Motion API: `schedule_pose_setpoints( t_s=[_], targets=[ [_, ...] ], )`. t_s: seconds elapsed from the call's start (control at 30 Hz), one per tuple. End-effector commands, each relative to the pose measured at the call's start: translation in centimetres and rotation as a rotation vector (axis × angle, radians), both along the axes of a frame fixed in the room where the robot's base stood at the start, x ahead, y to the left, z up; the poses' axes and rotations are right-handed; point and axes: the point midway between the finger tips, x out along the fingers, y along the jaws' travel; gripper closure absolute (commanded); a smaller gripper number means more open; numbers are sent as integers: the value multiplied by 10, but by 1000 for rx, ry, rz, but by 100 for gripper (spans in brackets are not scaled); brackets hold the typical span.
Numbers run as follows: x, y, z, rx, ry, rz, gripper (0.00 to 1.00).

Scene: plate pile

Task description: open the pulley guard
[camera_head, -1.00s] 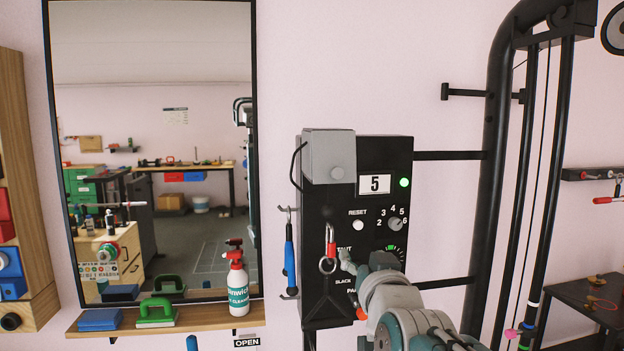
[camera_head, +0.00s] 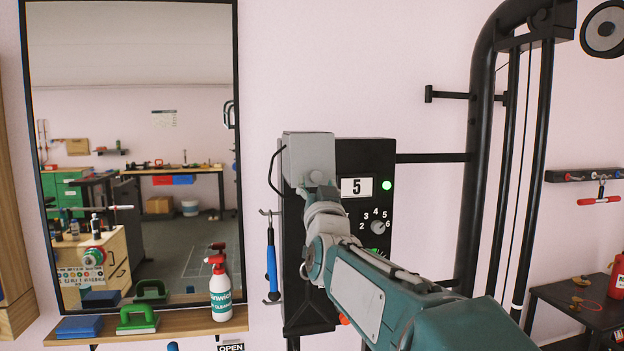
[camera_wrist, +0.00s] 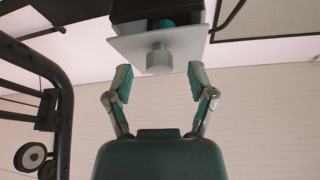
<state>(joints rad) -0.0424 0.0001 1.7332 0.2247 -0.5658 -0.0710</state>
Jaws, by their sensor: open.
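The pulley guard (camera_head: 307,150) is a grey cover on the upper left of a black wall panel (camera_head: 365,155). It looks closed and has a round grey knob on its lower front. In the wrist view the guard appears as a pale plate (camera_wrist: 128,46) with the knob (camera_wrist: 159,60) sticking out. My gripper (camera_wrist: 159,76) is open, its two teal-padded fingers on either side of the knob and apart from it. In the head view my arm reaches up to the knob, and my gripper (camera_head: 322,194) is mostly hidden behind the wrist.
The panel shows a "5" display (camera_head: 356,187), a green light (camera_head: 386,185) and a numbered dial. A blue-handled tool (camera_head: 271,260) hangs at its left. A black cable frame (camera_head: 480,150) stands right. A spray bottle (camera_head: 220,292) stands on the shelf under the mirror.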

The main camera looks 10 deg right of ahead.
Motion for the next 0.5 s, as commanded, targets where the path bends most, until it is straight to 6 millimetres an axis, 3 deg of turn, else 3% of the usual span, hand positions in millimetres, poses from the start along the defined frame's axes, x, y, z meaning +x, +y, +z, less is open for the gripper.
schedule_pose_setpoints(
  t_s=[0.2, 0.5],
  targets=[
    [21, -1, 8, 0, 1, 0, 29],
    [24, -1, 9, 0, 2, 0, 29]
  ],
)
